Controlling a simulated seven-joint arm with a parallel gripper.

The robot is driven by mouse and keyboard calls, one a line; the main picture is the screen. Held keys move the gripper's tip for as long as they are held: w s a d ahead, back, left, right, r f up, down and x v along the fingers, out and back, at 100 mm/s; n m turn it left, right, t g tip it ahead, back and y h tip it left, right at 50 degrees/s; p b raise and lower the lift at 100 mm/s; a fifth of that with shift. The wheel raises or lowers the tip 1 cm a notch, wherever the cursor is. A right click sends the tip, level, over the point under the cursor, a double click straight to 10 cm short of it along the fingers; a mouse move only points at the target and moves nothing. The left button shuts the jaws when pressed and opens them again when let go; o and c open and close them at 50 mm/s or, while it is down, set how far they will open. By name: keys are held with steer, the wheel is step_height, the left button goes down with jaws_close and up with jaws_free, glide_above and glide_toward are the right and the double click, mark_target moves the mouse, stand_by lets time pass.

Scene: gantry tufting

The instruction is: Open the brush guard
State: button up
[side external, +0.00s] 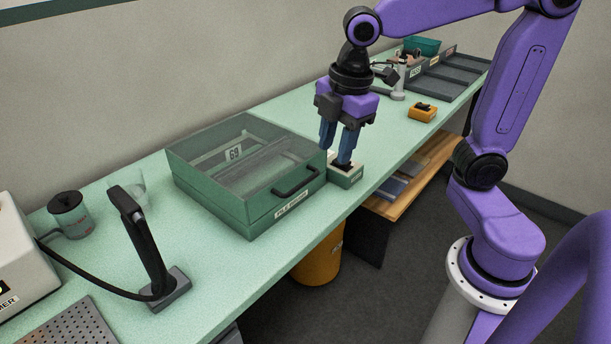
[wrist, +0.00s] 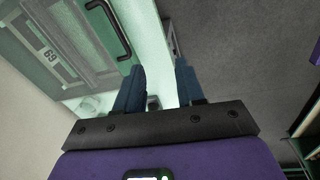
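The brush guard (side external: 245,165) is a green box with a clear lid, marked 69, on the pale green bench in the side view. Its lid looks shut. A black bar handle (side external: 296,181) is on its front, above a white label. The guard (wrist: 62,45) and handle (wrist: 110,28) also show at upper left in the wrist view. My gripper (side external: 337,153) points down by the guard's right corner, to the right of the handle and apart from it. Its two blue fingers (wrist: 159,66) are spread, with nothing held between them.
A small green box (side external: 346,178) with a black top part sits just under my fingers. A black upright handle on a base (side external: 172,290) and a grey cup (side external: 70,217) stand left. An orange block (side external: 422,112) and dark trays (side external: 450,78) are farther back. Bench is clear before the guard.

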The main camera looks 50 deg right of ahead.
steer(key=n, duration=0.2)
glide_toward(305, 183)
steer(key=shift+t, duration=0.3)
steer(key=f, duration=0.2)
steer(key=w+f, duration=0.1)
steer(key=f, duration=0.4)
steer(key=shift+w+a+f, duration=0.15)
steer(key=shift+a+f, duration=0.05)
jaws_close()
